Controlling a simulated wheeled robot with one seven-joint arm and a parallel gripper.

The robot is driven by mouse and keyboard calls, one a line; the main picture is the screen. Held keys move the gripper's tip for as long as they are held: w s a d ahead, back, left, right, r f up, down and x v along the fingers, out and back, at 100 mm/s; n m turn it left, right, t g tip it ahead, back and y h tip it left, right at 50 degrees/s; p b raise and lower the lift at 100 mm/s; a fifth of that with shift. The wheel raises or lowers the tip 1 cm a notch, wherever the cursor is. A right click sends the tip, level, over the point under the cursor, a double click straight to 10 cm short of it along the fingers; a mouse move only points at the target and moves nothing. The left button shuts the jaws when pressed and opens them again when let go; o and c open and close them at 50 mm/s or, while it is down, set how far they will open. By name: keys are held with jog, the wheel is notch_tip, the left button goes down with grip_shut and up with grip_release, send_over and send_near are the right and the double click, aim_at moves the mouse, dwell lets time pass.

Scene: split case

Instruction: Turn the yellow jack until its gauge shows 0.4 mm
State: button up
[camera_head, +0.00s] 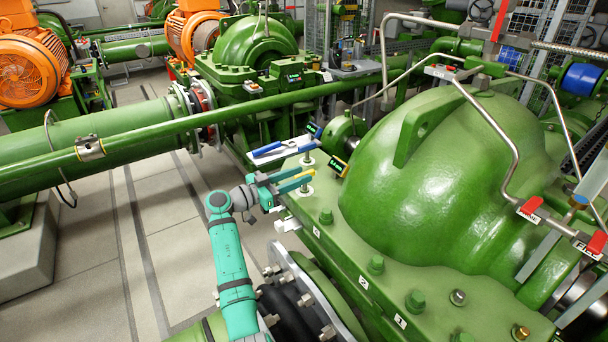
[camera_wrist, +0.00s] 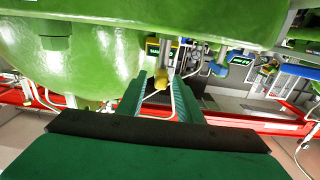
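The yellow jack (camera_wrist: 162,78) stands at the edge of the green casing, its yellow end between my fingertips in the wrist view. Its yellow-framed gauge (camera_head: 338,165) faces left of the big dome; it also shows in the wrist view (camera_wrist: 152,48), its digits too small to read. My gripper (camera_head: 292,180) reaches in from the left, its two teal fingers apart on either side of a yellow part. In the wrist view the fingers (camera_wrist: 164,82) look open, with gaps beside the yellow end. Whether either finger touches it is unclear.
A second, blue gauge (camera_head: 314,130) stands beyond; it also shows in the wrist view (camera_wrist: 240,60). A tray (camera_head: 288,152) with a blue-handled tool lies nearby. The green casing dome (camera_head: 450,180) and studs fill the right.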

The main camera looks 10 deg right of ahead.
jog(key=v, duration=0.8)
